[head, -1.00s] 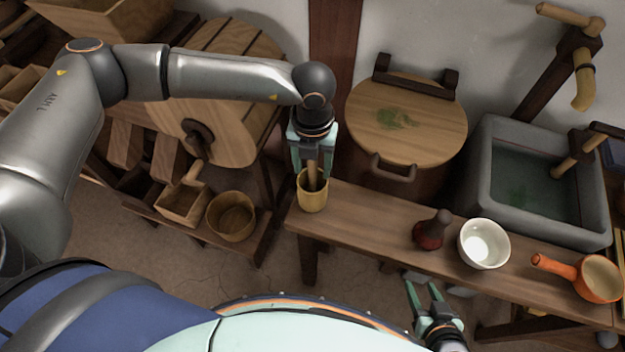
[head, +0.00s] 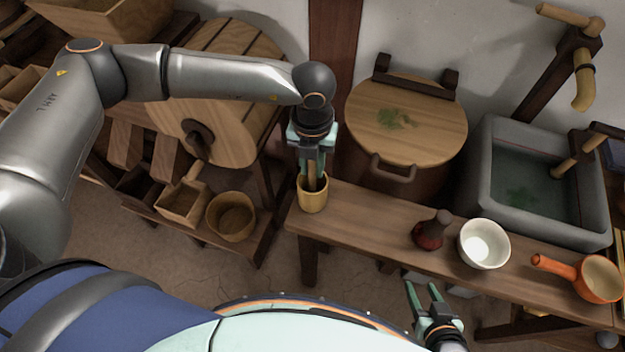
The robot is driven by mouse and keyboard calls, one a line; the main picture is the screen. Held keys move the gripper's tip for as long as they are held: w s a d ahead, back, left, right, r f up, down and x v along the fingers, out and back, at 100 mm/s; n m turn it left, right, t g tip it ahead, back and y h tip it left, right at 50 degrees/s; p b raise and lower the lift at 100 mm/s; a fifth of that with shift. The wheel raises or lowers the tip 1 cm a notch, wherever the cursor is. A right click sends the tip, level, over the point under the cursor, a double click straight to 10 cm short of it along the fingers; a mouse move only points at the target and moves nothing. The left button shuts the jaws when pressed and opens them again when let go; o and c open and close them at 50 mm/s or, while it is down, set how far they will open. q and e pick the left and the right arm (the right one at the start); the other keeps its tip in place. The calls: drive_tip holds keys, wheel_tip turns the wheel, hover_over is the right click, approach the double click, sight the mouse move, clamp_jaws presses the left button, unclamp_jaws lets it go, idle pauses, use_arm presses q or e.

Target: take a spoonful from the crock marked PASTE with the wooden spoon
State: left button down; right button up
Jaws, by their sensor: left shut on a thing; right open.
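A wooden handle (head: 312,181), which looks like the wooden spoon, stands upright in a yellow-tan cup (head: 313,198) at the left end of the bench. The lower end is hidden inside the cup. My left gripper (head: 313,170) points down just above the cup and is shut on this handle. My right gripper (head: 425,292) is open and empty, low in front of the bench. No PASTE marking is readable on any vessel, so I cannot tell which one is that crock.
The bench (head: 375,217) also bears a dark red bottle (head: 430,233), a white bowl (head: 484,244) and an orange-handled pan (head: 597,278). Behind stand a wooden-lidded vat (head: 430,135) and a stone basin of water (head: 535,190). Bench top is clear between cup and bottle.

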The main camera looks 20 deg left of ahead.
use_arm(q)
drive_tip(key=shift+r, duration=0.1)
wheel_tip(320, 180, up, 10)
drive_tip(key=shift+f+b, duration=0.1)
drive_tip(key=shift+b, duration=0.45)
drive_tip(key=shift+s, duration=0.1)
